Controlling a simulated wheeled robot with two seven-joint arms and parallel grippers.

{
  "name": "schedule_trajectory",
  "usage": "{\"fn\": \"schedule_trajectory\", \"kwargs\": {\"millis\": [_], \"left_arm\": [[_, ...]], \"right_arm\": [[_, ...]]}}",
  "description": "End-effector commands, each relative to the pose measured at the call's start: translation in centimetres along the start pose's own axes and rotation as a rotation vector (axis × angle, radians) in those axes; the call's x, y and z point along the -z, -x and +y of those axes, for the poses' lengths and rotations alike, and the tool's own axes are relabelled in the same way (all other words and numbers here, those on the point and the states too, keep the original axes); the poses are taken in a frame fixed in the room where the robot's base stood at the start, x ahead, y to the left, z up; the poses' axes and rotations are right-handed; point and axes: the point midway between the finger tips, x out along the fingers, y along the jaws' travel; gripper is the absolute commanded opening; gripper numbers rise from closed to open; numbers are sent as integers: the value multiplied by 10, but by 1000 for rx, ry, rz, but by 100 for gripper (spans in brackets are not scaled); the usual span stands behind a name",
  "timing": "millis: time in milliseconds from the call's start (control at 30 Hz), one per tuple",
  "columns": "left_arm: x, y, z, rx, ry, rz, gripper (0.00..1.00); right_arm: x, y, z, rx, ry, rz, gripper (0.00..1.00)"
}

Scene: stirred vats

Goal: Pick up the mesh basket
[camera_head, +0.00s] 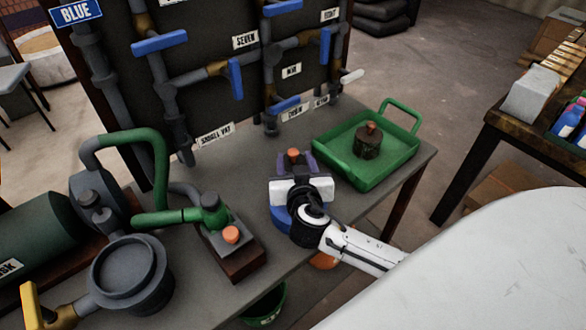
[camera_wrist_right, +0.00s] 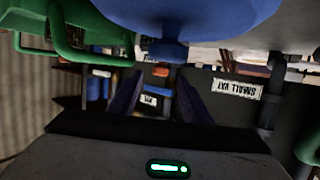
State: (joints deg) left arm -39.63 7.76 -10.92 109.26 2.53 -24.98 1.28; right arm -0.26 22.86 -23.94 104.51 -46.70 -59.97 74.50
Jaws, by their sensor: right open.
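A small dark round basket-like can (camera_head: 367,143) with an orange knob stands in the green tray at the right of the table; it is the likeliest mesh basket, but its mesh cannot be made out. My right gripper (camera_head: 297,162) is left of the tray, above the table, its dark purple fingers apart. In the right wrist view both fingers (camera_wrist_right: 157,97) show with nothing clearly held. A small orange-topped thing (camera_head: 293,153) shows near the fingertips; whether it touches them is unclear. My left gripper is out of view.
The green tray (camera_head: 329,155) has raised handles. A blue rounded thing (camera_head: 281,217) sits under my right gripper; a blue dome (camera_wrist_right: 190,15) fills the wrist view's top. Pipes with blue valve handles (camera_head: 235,78) stand behind. A green-handled pump (camera_head: 210,212) is at left.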

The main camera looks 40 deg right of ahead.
Motion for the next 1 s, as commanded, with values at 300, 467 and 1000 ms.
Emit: {"fn": "schedule_trajectory", "kwargs": {"millis": [300, 467, 1000], "left_arm": [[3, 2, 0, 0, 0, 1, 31], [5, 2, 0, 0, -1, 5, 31], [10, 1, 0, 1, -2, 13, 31]], "right_arm": [[-1, -32, 1, 1, 2, -1, 44], [-2, -31, 1, 1, 1, -2, 44], [-1, -31, 0, 2, 0, -1, 0]]}}
